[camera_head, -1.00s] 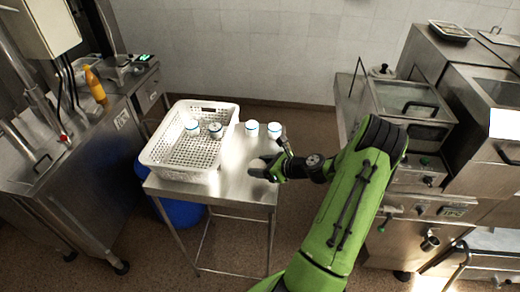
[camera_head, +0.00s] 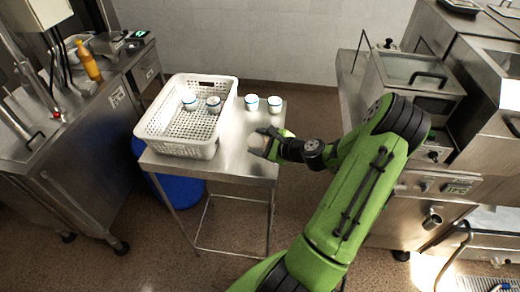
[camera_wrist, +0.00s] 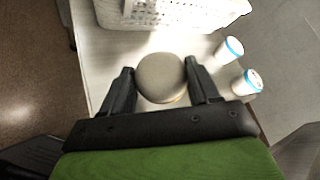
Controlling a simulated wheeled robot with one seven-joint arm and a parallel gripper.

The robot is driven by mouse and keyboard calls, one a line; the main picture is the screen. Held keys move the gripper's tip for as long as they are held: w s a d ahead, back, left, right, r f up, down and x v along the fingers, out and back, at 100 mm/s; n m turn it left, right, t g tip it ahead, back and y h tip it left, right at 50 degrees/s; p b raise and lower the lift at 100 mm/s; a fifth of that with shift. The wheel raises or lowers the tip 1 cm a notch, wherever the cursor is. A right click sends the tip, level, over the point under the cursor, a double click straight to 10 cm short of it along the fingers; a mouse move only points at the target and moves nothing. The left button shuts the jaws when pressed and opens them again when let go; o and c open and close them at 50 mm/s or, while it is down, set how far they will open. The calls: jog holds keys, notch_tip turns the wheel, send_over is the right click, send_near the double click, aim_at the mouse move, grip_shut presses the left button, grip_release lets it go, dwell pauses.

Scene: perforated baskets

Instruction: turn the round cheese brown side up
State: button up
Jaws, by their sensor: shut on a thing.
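The round cheese (camera_wrist: 161,76) is between the two fingers of my gripper (camera_wrist: 160,86) in the wrist view. My gripper is shut on it, with one finger at each side. The face towards the wrist camera is a dull grey-tan, with a paler rim along its lower edge. Its opposite face is hidden. In the head view my gripper (camera_head: 262,143) is at the right part of the steel table (camera_head: 240,165), in front of two white containers. The cheese is small and mostly hidden there, and I cannot tell whether it touches the table.
Two blue-rimmed white containers (camera_head: 251,102) (camera_head: 274,104) stand behind my gripper. Steel equipment (camera_head: 415,85) is at the right.

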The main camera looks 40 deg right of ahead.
jog(key=b, duration=0.1)
jog(key=n+b, duration=0.1)
jog(key=b, duration=0.1)
jog(key=shift+a+f+t+h, duration=0.1)
jog(key=shift+f+t+h, duration=0.2)
jog(key=shift+h, duration=0.1)
jog(key=shift+s+b, duration=0.1)
jog(key=shift+b, duration=0.65)
jog(key=f+n+t+h+b, duration=0.1)
jog(key=f+b, duration=0.1)
jog(key=b, duration=0.5)
jog(key=f+n+t+b, duration=0.1)
jog(key=n+b, duration=0.1)
jog(key=b, duration=0.4)
jog(key=shift+a+f+n+h+b, duration=0.2)
jog(key=shift+f+n+h+b, duration=0.1)
jog(key=shift+f+h+b, duration=0.1)
jog(key=b, duration=0.2)
jog(key=n+b, duration=0.1)
jog(key=b, duration=0.1)
jog(key=shift+f+n+t+h, duration=0.25)
jog(key=shift+n+t+h, duration=0.05)
jog(key=shift+t, duration=0.1)
jog(key=shift+s+a+n+t+b, duration=0.1)
jog(key=shift+n+t+b, duration=0.25)
jog(key=shift+b, duration=0.75)
jog(key=shift+r, duration=0.1)
